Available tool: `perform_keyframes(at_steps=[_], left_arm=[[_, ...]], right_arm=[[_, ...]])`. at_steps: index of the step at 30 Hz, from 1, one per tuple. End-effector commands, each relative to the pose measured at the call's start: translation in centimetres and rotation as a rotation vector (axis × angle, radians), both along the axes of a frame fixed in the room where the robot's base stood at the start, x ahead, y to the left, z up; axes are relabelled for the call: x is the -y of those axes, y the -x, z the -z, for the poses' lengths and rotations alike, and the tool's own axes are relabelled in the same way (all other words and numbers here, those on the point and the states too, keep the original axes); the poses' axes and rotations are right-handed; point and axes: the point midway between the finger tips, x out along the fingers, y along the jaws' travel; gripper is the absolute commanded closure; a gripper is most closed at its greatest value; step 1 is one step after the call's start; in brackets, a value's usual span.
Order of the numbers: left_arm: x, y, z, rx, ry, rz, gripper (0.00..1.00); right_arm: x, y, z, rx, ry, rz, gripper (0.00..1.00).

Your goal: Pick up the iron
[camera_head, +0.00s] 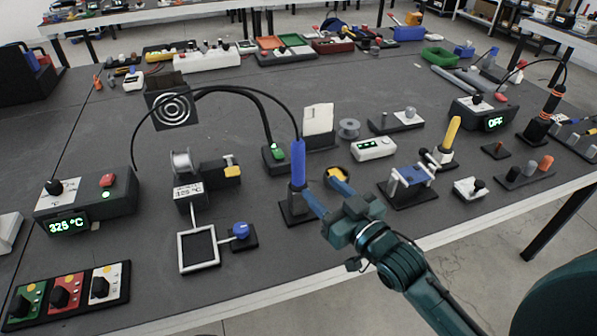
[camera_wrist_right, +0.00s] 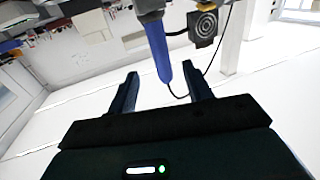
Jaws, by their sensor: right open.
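The soldering iron has a blue handle (camera_head: 298,163) and stands upright in a small black stand (camera_head: 297,210) near the middle of the table. A black cable runs from its top. My right gripper (camera_head: 327,192) reaches in from the lower right, just right of and in front of the iron, with its fingers pointing toward it. In the right wrist view the gripper (camera_wrist_right: 161,80) is open, and the blue handle (camera_wrist_right: 159,50) shows between and beyond its fingers. I cannot tell whether a finger touches it. My left gripper is not in view.
A station reading 325 °C (camera_head: 88,203) stands left. A square frame (camera_head: 198,250) and blue knob (camera_head: 240,231) lie left of the iron stand. A holder with a blue block (camera_head: 408,178) and a yellow-handled tool (camera_head: 451,135) stand right. The table's front edge is close to my arm.

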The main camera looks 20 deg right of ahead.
Motion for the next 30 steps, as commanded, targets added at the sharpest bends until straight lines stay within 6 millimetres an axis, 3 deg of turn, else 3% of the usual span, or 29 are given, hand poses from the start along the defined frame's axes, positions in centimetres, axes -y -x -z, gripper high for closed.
perform_keyframes(at_steps=[6,13,21,30], left_arm=[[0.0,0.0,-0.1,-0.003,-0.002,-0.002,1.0],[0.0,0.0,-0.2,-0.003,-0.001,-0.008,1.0],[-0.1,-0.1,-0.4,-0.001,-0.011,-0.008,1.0],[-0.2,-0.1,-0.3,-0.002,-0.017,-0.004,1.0]], right_arm=[[-1.1,-3.6,-0.1,0.001,0.0,0.001,0.5],[-1.6,-5.2,-0.1,-0.001,0.0,0.0,0.5],[-2.6,-8.9,-0.1,-0.002,0.001,0.0,0.5],[-2.8,-9.4,0.0,-0.003,0.001,0.0,0.5]])
